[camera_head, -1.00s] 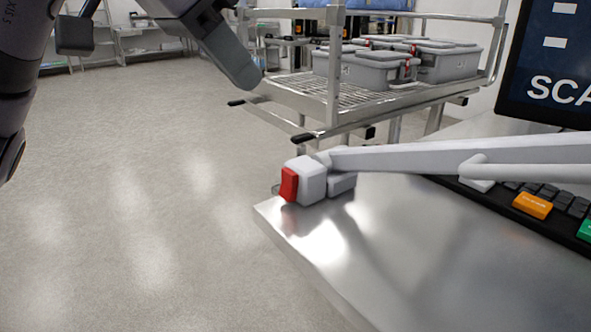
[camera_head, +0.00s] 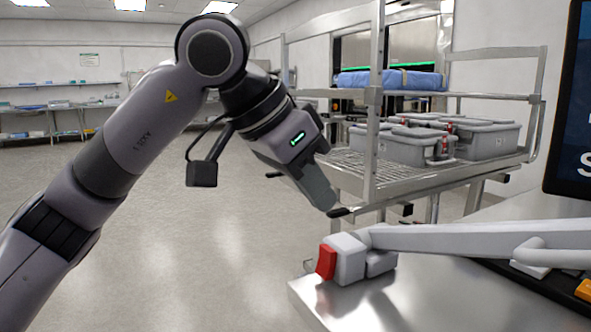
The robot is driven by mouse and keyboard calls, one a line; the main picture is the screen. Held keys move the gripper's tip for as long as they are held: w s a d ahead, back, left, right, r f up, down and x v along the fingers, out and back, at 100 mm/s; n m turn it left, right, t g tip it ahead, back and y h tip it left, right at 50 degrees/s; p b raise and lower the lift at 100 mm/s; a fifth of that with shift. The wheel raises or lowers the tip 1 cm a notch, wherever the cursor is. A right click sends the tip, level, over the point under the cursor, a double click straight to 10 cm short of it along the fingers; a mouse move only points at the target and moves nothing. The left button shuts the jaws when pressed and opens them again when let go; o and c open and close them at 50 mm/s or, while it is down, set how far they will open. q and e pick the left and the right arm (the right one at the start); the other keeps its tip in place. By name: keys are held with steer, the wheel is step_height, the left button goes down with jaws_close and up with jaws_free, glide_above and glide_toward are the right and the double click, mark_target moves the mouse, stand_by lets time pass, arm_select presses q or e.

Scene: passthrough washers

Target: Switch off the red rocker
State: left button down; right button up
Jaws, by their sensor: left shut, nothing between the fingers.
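The red rocker (camera_head: 326,262) is on the left face of a small white box (camera_head: 347,257) at the near left corner of a steel table. Its exact tilt is too small to tell. My left gripper (camera_head: 328,204) comes in from the left and hangs in the air above the rocker, pointing down and to the right. It is shut and empty, and appears apart from the rocker and box. My right gripper is not in view.
A white arm-like bar (camera_head: 470,239) runs right from the box above the steel table (camera_head: 400,305). A wire cart (camera_head: 372,150) with grey cases (camera_head: 400,146) stands behind. A dark monitor (camera_head: 568,120) and a keyboard (camera_head: 535,290) are at right. The floor at left is open.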

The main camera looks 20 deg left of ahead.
arm_select(q)
steer(key=b, duration=0.1)
glide_above(326, 262)
steer(key=f, duration=0.4)
steer(key=shift+s+a+f, duration=0.25)
steer(key=shift+s+a, duration=0.05)
steer(key=shift+s, duration=0.1)
steer(key=shift+s+f, duration=0.15)
steer(key=shift+f, duration=0.45)
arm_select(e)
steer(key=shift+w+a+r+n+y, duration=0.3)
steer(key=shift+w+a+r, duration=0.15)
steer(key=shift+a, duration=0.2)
